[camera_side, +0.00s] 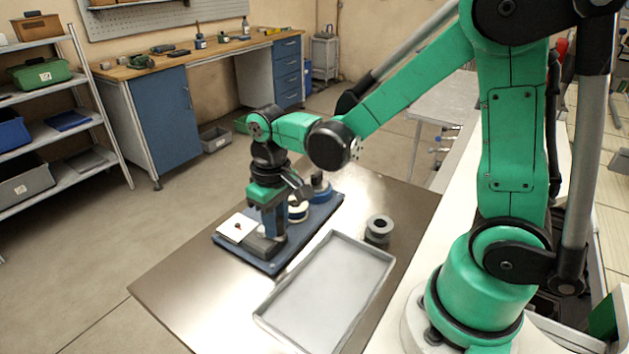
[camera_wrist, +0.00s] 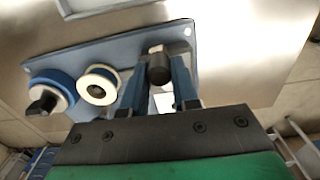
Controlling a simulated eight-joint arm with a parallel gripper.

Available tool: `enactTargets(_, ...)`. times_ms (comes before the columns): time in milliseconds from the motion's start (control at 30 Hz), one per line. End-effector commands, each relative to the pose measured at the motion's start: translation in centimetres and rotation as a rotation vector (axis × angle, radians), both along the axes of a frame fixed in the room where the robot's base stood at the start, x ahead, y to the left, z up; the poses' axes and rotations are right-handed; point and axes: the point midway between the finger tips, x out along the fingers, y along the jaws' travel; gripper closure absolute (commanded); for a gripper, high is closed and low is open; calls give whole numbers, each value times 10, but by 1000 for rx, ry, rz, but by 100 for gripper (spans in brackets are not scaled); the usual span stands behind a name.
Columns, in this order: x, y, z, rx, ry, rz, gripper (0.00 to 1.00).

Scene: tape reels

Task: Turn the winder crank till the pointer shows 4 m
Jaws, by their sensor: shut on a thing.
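The winder stands on a blue base board (camera_side: 325,213), which also shows in the wrist view (camera_wrist: 205,50). My gripper (camera_side: 272,230) is over the winder, pointing down. In the wrist view its two blue fingers (camera_wrist: 159,64) are closed around a dark round knob (camera_wrist: 158,70), which looks like the crank handle. A white plate (camera_side: 236,228) with a small dark reddish mark, likely the dial, lies left of the gripper; its pointer and scale cannot be read. A white-rimmed reel (camera_wrist: 98,85) and a blue reel with a black knob (camera_wrist: 50,94) sit on the board.
A shallow grey tray (camera_side: 268,312) lies in front of the board on the metal table. A loose grey reel (camera_side: 378,230) stands to the right, behind the tray. The table's left part is clear. A workbench (camera_side: 165,65) and shelves are farther back.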

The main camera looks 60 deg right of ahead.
Motion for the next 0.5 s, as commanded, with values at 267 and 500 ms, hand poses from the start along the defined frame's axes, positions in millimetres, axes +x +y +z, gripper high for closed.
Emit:
enactTargets(267,-1,8,0,1,0,0,100)
enactTargets(500,0,11,0,1,1,1,100)
